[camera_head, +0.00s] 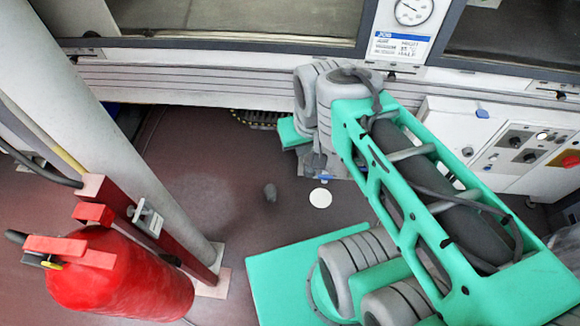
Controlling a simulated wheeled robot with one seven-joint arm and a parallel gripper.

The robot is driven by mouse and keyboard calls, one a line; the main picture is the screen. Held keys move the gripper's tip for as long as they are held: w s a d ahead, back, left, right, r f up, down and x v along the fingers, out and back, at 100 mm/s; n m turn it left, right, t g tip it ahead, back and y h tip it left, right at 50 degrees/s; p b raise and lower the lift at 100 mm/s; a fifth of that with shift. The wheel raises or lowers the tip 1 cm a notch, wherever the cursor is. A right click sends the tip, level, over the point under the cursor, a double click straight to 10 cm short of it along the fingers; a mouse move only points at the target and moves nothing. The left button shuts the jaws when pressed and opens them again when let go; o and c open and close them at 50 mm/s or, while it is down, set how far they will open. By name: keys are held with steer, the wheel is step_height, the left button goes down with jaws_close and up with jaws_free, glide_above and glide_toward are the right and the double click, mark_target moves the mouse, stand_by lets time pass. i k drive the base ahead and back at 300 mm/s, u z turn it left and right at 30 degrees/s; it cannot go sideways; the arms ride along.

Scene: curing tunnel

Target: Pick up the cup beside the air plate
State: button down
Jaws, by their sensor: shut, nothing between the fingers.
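I cannot tell which thing is the air plate. My gripper (318,165) is at the end of my green and grey arm, shut and empty. In the picture it is just above the white disc and to the right of the grey object. The arm hides part of the floor on the right.
A red fire extinguisher (125,275) stands at the lower left beside a pale post (120,150). A long grey machine (190,80) with windows spans the back. A pressure gauge (411,10) sits above a JOB label (399,45). A control box (515,145) is at right.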

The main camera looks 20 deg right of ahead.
mark_target(270, 192)
steer(key=u, duration=3)
steer(key=k, duration=0.45)
steer(key=z, duration=0.95)
